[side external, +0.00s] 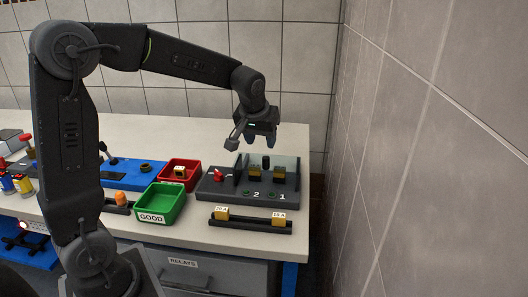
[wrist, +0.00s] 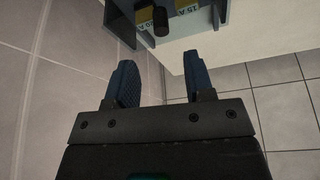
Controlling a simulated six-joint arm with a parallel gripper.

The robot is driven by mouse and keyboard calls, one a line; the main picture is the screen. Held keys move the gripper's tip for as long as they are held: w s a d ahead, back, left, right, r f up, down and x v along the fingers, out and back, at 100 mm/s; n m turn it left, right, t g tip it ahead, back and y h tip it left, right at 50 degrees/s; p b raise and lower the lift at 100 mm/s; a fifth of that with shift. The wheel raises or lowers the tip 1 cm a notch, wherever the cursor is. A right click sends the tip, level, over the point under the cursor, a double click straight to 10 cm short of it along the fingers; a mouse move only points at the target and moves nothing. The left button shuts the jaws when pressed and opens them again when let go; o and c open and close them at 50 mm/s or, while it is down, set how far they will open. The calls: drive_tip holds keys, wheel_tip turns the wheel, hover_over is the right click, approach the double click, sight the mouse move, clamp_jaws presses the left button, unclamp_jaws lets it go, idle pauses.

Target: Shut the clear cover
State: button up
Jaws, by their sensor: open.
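The dark grey fixture (side external: 215,190) sits near the right end of the bench, with a red knob (side external: 218,175) at its left and green rings marked 1 and 2 on its front. A pale see-through panel, apparently the clear cover (side external: 288,163), shows at its back right; its exact position is hard to tell. A black upright knob (side external: 266,162) stands by it, between two yellow relays (side external: 253,176); this knob also shows in the wrist view (wrist: 160,20). My gripper (side external: 262,140) is open and empty above the back of the fixture, apart from the knob.
A black rail (side external: 250,225) with two yellow relays lies in front of the fixture. A green bin (side external: 158,211) marked GOOD and a red bin (side external: 179,181) holding a relay stand to the left. A tiled wall (side external: 430,150) rises close on the right.

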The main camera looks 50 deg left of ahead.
drive_tip(key=shift+v, duration=2.2)
drive_tip(key=s+d+m+t+h, duration=0.1)
drive_tip(key=s+d+m, duration=0.2)
drive_tip(key=s, duration=0.7)
drive_tip(key=s+d+f+m+h, duration=0.1)
drive_tip(key=s+d+m, duration=0.2)
drive_tip(key=s+d, duration=0.4)
drive_tip(key=s, duration=0.4)
drive_tip(key=shift+s+d+f+t, duration=0.2)
drive_tip(key=shift+s+t, duration=0.05)
drive_tip(key=shift+t, duration=0.15)
